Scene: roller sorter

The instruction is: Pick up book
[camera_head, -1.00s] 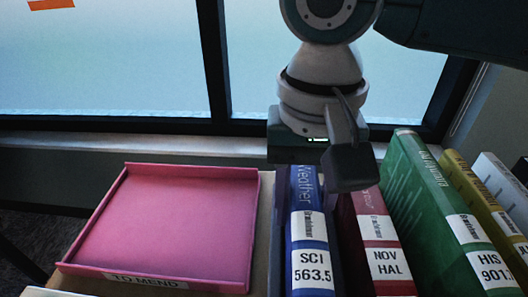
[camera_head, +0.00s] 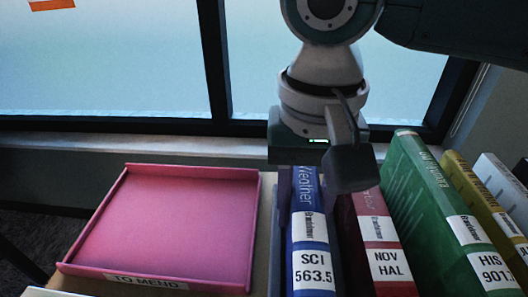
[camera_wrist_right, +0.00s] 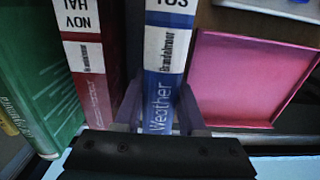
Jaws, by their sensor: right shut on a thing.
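A blue book (camera_head: 312,255) labelled "Weather" and SCI 563.5 stands upright at the left end of a row of books. My right gripper (camera_head: 306,185) comes down from above at the far end of its spine. In the right wrist view the fingers (camera_wrist_right: 160,108) lie one on each side of the blue book (camera_wrist_right: 166,65), shut on it. The book's lower part is hidden. My left gripper is not in view.
A red book (camera_head: 378,240) marked NOV HAL stands just right of the blue one. A green book (camera_head: 430,200), a yellow book (camera_head: 478,195) and a white book (camera_head: 500,180) lean further right. A pink tray (camera_head: 165,174) labelled "TO MEND" lies empty at left. A window stands behind.

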